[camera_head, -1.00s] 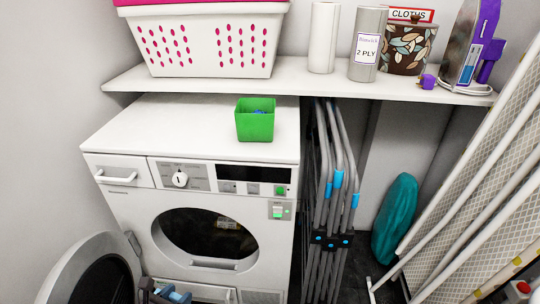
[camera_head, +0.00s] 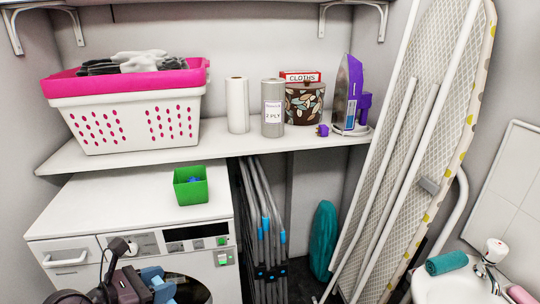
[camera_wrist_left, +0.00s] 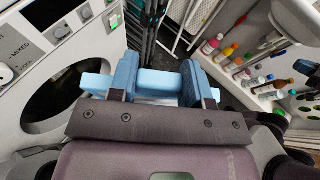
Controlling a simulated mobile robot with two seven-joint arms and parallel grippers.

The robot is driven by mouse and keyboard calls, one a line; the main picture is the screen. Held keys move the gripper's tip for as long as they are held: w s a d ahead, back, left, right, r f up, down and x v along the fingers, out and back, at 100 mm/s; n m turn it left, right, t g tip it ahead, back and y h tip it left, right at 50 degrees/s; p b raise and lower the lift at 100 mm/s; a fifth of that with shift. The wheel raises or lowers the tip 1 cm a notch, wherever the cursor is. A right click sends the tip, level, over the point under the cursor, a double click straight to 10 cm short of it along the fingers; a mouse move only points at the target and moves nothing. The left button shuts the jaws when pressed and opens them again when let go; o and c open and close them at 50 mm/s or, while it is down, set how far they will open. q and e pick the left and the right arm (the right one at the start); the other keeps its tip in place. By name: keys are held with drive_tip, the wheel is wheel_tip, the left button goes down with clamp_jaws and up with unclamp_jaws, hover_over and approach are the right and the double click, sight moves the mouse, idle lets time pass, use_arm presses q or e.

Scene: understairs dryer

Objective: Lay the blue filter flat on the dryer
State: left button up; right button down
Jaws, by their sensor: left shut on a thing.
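The white dryer (camera_head: 110,200) stands at the lower left in the head view, its flat top mostly bare. My left gripper (camera_head: 155,284) is in front of the dryer's front panel, below the level of its top. In the left wrist view it (camera_wrist_left: 160,84) is shut on the light blue filter (camera_wrist_left: 158,82), a bar across the jaws with an end sticking out at left. In the head view the filter is hard to tell from the pale blue fingers.
A green box (camera_head: 191,190) with something blue inside stands at the right of the dryer top. A shelf (camera_head: 110,158) with a basket (camera_head: 130,120), rolls and an iron (camera_head: 350,95) overhangs the back. Folded grey frames and an ironing board (camera_head: 440,100) stand to the right.

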use_arm(q)
drive_tip(key=s+d+r+m+g+h+p, duration=0.2)
drive_tip(key=s+r, duration=0.3)
drive_tip(key=r, duration=0.5)
drive_tip(key=shift+d+m+g+p, duration=0.25)
drive_tip(key=shift+m+g+p, duration=0.05)
drive_tip(key=shift+p, duration=0.2)
drive_tip(key=shift+w+r, duration=0.1)
